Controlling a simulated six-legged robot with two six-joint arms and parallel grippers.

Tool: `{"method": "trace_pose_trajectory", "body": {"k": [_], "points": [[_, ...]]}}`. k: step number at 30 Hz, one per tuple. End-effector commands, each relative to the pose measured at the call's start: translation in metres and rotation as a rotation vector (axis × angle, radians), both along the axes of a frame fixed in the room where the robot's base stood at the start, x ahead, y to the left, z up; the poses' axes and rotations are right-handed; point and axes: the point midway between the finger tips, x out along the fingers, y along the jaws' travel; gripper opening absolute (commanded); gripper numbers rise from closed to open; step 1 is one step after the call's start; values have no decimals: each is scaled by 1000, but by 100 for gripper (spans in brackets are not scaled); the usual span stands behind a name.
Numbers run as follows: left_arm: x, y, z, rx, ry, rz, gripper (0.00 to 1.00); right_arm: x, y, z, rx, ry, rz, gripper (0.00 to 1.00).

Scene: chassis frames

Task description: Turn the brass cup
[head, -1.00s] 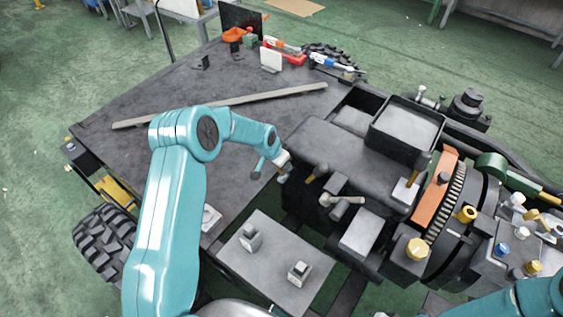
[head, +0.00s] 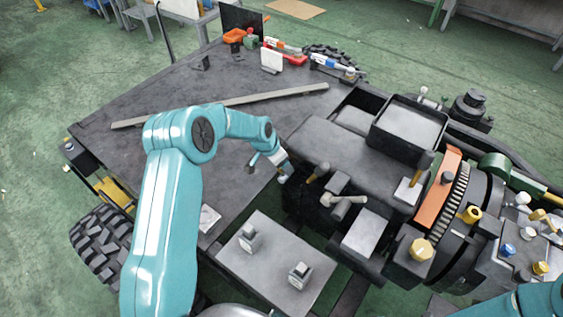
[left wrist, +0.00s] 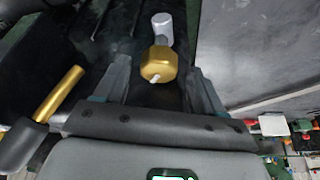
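The brass cup (left wrist: 158,65) is a hexagonal gold-coloured piece on a grey stub in the left wrist view. A short pale pin sticks out of its near face. My left gripper (left wrist: 162,82) is open, with one dark finger on each side of the cup and visible gaps between. I cannot tell how deep the cup sits between the fingers. In the head view my left gripper (head: 283,168) points down by the near left side of the dark machine block, and the cup there is mostly hidden. My right gripper is out of view; only teal arm shows at lower right.
A brass-ended lever (left wrist: 58,95) stands left of my gripper in the wrist view. Other brass knobs (head: 421,250) sit on the machinery at right.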

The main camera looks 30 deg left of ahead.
Motion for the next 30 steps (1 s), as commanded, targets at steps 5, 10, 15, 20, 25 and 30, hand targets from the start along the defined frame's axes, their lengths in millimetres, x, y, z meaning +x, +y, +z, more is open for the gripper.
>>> {"method": "trace_pose_trajectory", "body": {"k": [5, 10, 15, 20, 25, 30], "points": [[0, -1, -1, -1, 2, -1, 69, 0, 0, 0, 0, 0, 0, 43], [-2, 0, 3, -1, 2, -1, 69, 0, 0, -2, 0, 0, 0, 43], [-12, 6, 29, 0, -4, 1, 69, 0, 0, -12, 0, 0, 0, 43], [-27, 13, 69, 0, -5, 0, 69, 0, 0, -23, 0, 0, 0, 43], [-42, 20, 109, 0, -4, 2, 69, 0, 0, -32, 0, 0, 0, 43], [-53, 25, 137, -1, -2, 0, 69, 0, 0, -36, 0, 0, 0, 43]]}}
